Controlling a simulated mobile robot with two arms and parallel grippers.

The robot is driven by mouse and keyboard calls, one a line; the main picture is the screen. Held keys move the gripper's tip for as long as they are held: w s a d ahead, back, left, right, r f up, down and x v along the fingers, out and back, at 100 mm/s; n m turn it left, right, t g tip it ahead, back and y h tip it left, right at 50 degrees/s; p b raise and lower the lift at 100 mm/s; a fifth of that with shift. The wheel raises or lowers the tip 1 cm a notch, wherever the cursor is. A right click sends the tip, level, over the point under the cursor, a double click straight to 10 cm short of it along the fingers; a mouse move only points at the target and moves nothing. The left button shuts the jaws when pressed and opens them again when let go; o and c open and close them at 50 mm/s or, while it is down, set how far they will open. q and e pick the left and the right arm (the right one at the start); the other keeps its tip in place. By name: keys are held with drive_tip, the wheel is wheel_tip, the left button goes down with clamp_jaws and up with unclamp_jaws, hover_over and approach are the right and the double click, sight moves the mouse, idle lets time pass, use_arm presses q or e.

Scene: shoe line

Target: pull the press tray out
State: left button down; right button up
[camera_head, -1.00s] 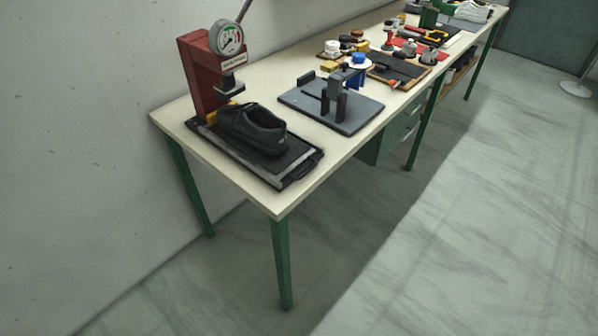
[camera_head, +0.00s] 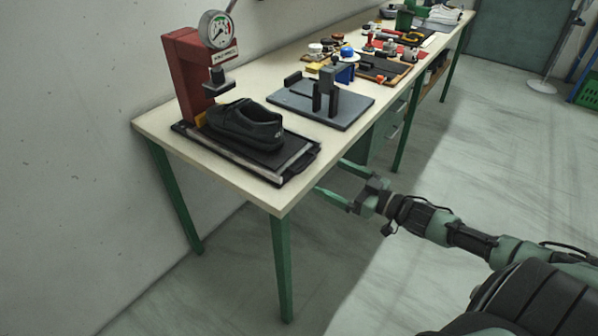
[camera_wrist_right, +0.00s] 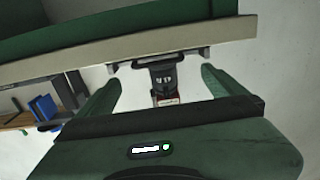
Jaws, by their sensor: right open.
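The press tray (camera_head: 245,160) is a flat black and grey tray on the table in front of the red press (camera_head: 187,75). A dark shoe (camera_head: 247,125) sits on it. The tray's black handle (camera_head: 302,163) is at its right end, by the table's front edge. My right gripper (camera_head: 328,176) is open and empty, beyond the table edge, with its fingers pointing toward the handle and apart from it. In the right wrist view, which looks upside down, the tray's edge and handle (camera_wrist_right: 160,62) appear between the open fingers (camera_wrist_right: 160,77). My left gripper is not in view.
The pale table (camera_head: 225,175) has green legs. A grey plate with an upright fixture (camera_head: 330,105) stands right of the tray. Several tools and small parts lie farther back. A green drawer unit (camera_head: 385,135) hangs under the table.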

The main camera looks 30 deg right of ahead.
sight(314, 175)
drive_tip(key=x, duration=0.5)
drive_tip(key=shift+w, duration=0.4)
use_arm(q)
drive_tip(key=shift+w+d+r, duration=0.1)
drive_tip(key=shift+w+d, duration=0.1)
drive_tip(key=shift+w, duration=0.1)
use_arm(e)
drive_tip(key=shift+w+a+f, duration=0.1)
drive_tip(key=shift+w+a, duration=0.15)
drive_tip(key=shift+w, duration=0.35)
